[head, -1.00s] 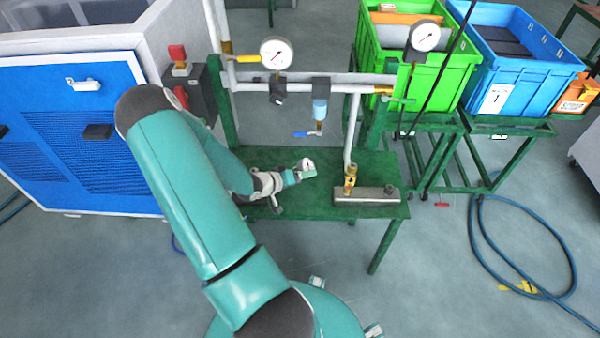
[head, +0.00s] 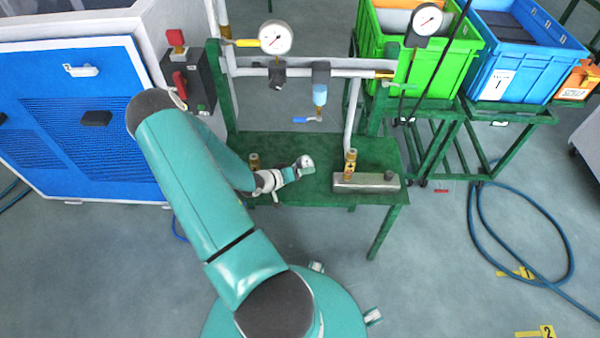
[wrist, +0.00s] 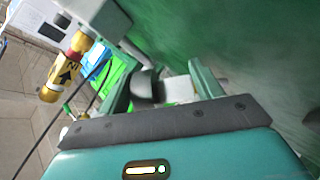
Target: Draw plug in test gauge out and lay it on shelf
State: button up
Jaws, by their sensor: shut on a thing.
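My gripper (head: 306,167) is above the green shelf (head: 320,192) of the pipe stand, left of the grey block. It is shut on a small dark and white thing (head: 306,160). In the wrist view the thing shows as a dark cylinder (wrist: 147,86) with a pale part beside it, between the two green fingers (wrist: 160,90). I cannot tell for sure whether it is the plug. Two round white-faced gauges are on the stand, one at the left (head: 275,38) and one at the right (head: 426,19). Which is the test gauge is unclear.
A brass fitting (head: 350,162) stands by the grey block (head: 367,183); another (head: 254,160) stands behind my arm. Pipes with a blue-handled valve (head: 307,120) hang over the shelf. A blue cabinet (head: 70,120) is left; green (head: 435,75) and blue (head: 520,75) crates are right.

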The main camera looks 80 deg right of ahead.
jog(key=o, duration=1.3)
jog(key=shift+w+a, duration=0.1)
jog(key=shift+w, duration=0.05)
jog(key=shift+w+a+r, duration=0.1)
jog(key=shift+w+a, duration=0.1)
jog(key=shift+w, duration=0.05)
jog(key=v, duration=1.3)
jog(key=shift+s+r, duration=0.2)
jog(key=shift+s, duration=0.05)
jog(key=shift+w, duration=0.1)
